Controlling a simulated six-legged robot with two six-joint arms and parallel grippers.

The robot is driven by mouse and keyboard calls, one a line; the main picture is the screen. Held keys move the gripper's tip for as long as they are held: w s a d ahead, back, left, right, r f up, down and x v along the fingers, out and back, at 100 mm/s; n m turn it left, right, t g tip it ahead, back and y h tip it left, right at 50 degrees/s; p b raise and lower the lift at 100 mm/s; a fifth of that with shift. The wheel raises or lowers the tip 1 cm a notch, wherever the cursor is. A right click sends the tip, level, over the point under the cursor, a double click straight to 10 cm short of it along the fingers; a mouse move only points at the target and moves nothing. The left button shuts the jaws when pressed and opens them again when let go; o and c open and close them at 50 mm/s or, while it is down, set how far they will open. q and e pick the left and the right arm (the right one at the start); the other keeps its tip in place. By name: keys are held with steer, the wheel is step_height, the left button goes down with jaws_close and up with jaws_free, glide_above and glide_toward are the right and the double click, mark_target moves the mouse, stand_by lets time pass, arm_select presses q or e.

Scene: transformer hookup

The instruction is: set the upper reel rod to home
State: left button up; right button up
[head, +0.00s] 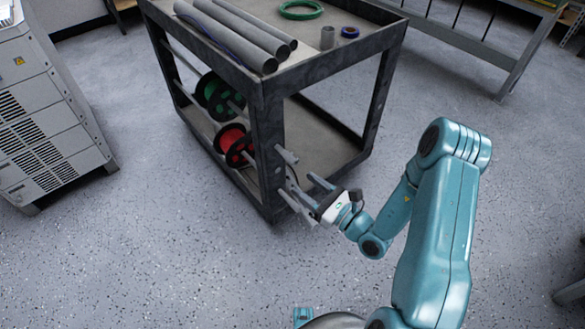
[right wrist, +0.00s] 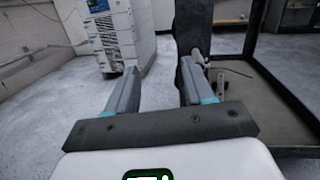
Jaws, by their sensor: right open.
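The green reel (head: 220,97) hangs on the upper rod inside the cart, above the red reel (head: 234,143). A short grey end of the upper reel rod (head: 288,155) sticks out past the cart's near corner post. My right gripper (head: 297,187) is open beside that post, below and slightly right of the rod end, apart from it. In the right wrist view, the open fingers (right wrist: 158,75) have nothing between them. My left gripper is not in view.
The dark-framed cart (head: 330,70) carries grey pipes (head: 235,35), a green coil (head: 301,9) and a blue roll (head: 350,32) on top. A white cabinet (head: 45,110) stands at left. The speckled floor in front of the cart is clear.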

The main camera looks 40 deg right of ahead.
mark_target(295, 164)
steer(key=s+d+f+m+h, duration=0.3)
steer(key=s+d+f, duration=0.1)
steer(key=d, duration=0.1)
steer(key=shift+g, duration=0.3)
steer(key=w+b, duration=0.1)
steer(key=w, duration=1)
steer(key=w+a+b, duration=0.1)
steer(key=w, duration=0.4)
steer(key=shift+w+a+b, duration=0.1)
steer(key=shift+w+b, duration=0.15)
steer(key=shift+b, duration=0.05)
jaws_close()
